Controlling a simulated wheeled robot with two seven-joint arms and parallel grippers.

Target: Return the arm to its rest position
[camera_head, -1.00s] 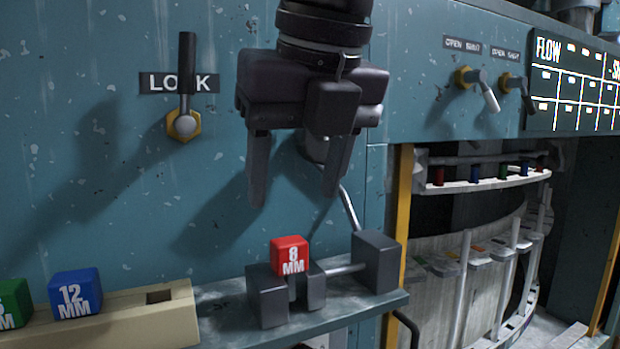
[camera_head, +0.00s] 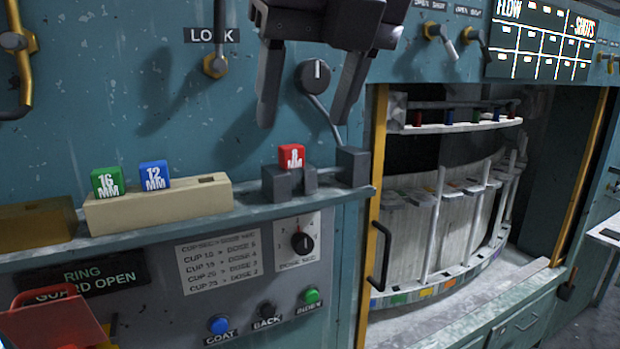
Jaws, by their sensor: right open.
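My right gripper (camera_head: 312,98) hangs from the top of the head view, open and empty, its two fingers pointing down. It is in front of the blue panel, above the small shelf and apart from the red block below it. The red block (camera_head: 291,157), marked in MM, sits in a dark grey holder (camera_head: 289,183) on the shelf. A green 16 MM block (camera_head: 107,182) and a blue 12 MM block (camera_head: 154,175) stand in a cream rack (camera_head: 190,199) to the left. My left gripper does not show.
The shelf (camera_head: 250,212) runs under the rack and holder. A lock lever (camera_head: 215,64) and a dark knob (camera_head: 312,76) stick out of the panel near the gripper. A recessed machine bay (camera_head: 440,215) opens at right. Buttons and a red guard (camera_head: 52,322) are below.

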